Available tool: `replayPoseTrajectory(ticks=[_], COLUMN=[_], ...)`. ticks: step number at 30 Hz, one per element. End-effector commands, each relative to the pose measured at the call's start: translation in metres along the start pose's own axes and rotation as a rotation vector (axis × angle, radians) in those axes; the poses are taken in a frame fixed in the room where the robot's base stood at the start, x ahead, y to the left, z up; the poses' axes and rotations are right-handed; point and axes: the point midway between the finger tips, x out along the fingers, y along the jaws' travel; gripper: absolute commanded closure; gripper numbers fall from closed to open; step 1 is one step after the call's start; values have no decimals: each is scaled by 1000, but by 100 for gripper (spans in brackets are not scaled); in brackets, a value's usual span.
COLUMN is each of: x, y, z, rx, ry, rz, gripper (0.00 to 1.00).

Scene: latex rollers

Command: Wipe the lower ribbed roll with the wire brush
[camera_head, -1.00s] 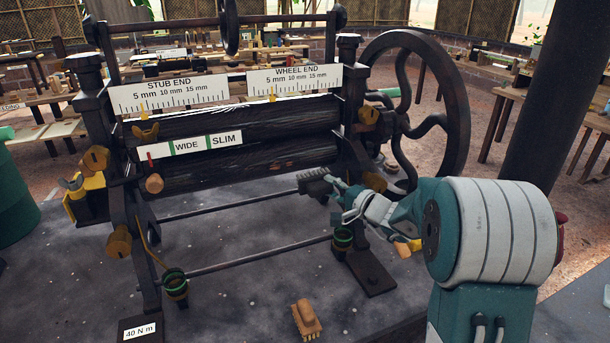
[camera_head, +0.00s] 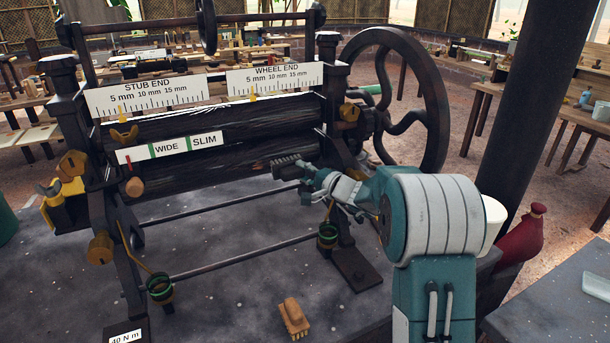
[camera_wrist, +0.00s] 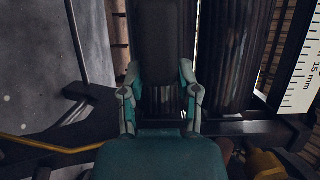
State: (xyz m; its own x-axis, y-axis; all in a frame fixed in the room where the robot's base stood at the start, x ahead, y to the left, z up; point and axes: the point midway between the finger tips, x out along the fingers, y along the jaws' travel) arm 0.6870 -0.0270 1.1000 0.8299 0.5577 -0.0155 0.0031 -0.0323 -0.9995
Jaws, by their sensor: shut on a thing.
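The lower ribbed roll (camera_head: 215,171) is dark and lies horizontally in the black roller frame, under the upper roll (camera_head: 220,118). My gripper (camera_head: 306,180) is shut on the dark wire brush (camera_head: 286,161). The brush overlaps the right end of the lower roll in the head view; I cannot tell whether it touches.
A wooden brush (camera_head: 293,318) lies on the grey tabletop (camera_head: 225,290). The right post (camera_head: 330,90) and handwheel (camera_head: 440,100) stand close to my arm. Tie bars (camera_head: 240,258) cross below the rolls. A red vase (camera_head: 520,238) stands right of my arm.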

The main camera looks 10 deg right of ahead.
Motion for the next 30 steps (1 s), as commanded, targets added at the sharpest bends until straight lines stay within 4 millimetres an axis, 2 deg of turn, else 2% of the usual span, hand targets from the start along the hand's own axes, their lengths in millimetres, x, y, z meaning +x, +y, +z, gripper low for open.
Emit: replayPoseTrajectory(ticks=[30], x=[9], y=[0], z=[-4], rx=[-1], ry=[0], rz=[0], gripper=[96])
